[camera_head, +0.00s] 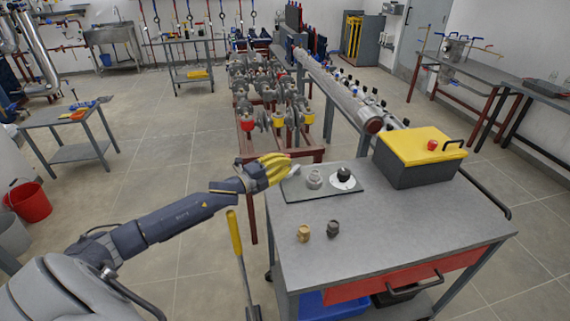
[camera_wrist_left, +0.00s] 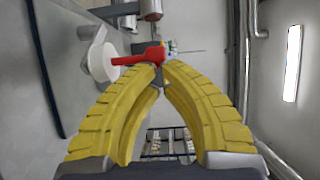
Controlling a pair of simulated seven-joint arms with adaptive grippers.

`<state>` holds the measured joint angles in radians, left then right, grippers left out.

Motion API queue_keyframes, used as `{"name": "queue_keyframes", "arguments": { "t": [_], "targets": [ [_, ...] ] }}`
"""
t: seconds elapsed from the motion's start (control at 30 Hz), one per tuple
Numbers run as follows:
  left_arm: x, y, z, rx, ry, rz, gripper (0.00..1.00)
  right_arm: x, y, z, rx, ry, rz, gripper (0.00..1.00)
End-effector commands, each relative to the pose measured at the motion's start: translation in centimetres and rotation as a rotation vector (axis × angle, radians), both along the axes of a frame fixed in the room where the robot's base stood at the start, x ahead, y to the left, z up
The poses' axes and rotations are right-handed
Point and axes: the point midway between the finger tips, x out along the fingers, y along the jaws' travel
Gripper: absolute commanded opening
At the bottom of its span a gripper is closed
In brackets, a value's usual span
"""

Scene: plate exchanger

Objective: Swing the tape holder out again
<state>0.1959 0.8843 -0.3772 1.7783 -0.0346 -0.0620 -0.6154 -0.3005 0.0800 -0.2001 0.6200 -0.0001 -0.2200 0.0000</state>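My left gripper (camera_head: 274,167), with yellow ribbed fingers, is at the left edge of the grey mat on the workbench. In the left wrist view its fingertips (camera_wrist_left: 160,68) come together at the wide end of a red arm, apparently the tape holder (camera_wrist_left: 138,58). A white roll (camera_wrist_left: 102,62) sits at the arm's other end. In the head view only a small white piece (camera_head: 294,170) shows by the fingertips, and the red arm is hidden. The exact contact is partly covered by the fingers. My right gripper is not in view.
On the mat (camera_head: 320,192) stand a grey fitting (camera_head: 314,179) and a dark one (camera_head: 344,174) on a white disc. A brass fitting (camera_head: 304,233) and a dark fitting (camera_head: 333,228) stand in front. A yellow-lidded toolbox (camera_head: 420,155) is at the right.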

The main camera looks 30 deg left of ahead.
Motion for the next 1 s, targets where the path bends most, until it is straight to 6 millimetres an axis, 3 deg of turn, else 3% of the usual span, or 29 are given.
{"name": "queue_keyframes", "arguments": {
  "t": [0.47,1.0],
  "targets": [
    [-0.4,0.1,-0.1,-0.001,0.001,0.0,0.0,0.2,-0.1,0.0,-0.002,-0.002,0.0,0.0],
    [-6.2,2.3,-0.2,-0.001,0.004,0.0,0.0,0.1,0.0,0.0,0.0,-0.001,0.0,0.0]
  ]
}}
